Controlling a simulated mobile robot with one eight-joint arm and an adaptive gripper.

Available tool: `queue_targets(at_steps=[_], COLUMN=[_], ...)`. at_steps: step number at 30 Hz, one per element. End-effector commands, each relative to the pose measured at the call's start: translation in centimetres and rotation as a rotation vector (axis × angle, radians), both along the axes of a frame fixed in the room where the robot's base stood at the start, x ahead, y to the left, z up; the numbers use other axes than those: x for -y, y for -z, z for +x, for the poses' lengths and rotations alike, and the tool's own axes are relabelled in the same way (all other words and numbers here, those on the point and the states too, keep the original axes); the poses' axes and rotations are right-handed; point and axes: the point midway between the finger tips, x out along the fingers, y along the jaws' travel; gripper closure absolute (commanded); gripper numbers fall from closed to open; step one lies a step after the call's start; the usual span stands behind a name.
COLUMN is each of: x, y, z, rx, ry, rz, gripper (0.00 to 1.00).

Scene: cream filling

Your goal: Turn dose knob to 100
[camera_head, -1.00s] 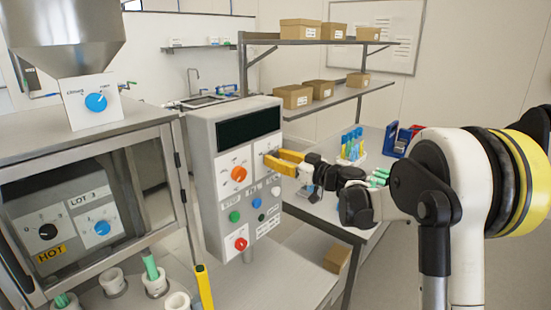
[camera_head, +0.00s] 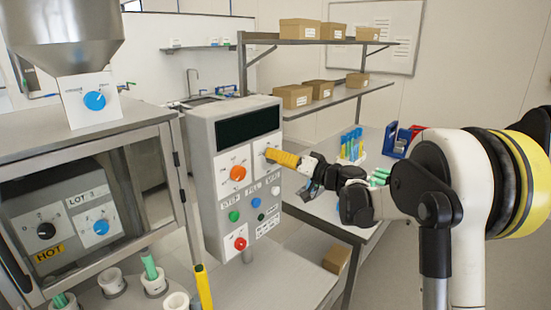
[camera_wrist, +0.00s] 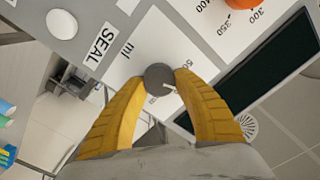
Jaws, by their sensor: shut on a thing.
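The dose knob (camera_wrist: 159,76) is a small grey round knob on the white panel marked "ml" in the wrist view. A white pointer line shows on it, directed toward the side where a "50" is partly visible. My gripper (camera_wrist: 160,80) has its yellow fingers closed on both sides of the knob. In the head view my gripper (camera_head: 270,156) reaches the upper right of the grey control box (camera_head: 208,180), and its fingers hide the knob there. The rest of the dose scale is hidden by the fingers.
The box also carries an orange knob (camera_head: 238,173), a dark display (camera_head: 247,129), a green button (camera_head: 234,216) and a red knob (camera_head: 240,243). A steel cabinet (camera_head: 125,140) stands close on the left. A rack with blue-capped tubes (camera_head: 351,145) is behind my arm.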

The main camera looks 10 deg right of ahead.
Motion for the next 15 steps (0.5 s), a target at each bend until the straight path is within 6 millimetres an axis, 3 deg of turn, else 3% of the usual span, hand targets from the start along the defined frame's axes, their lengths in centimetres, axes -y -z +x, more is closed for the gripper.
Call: queue_targets(at_steps=[15], x=[0.12], y=[0.07], z=[0.14], rx=[-0.287], ry=[0.001], rz=[0.398], gripper=[0.94])
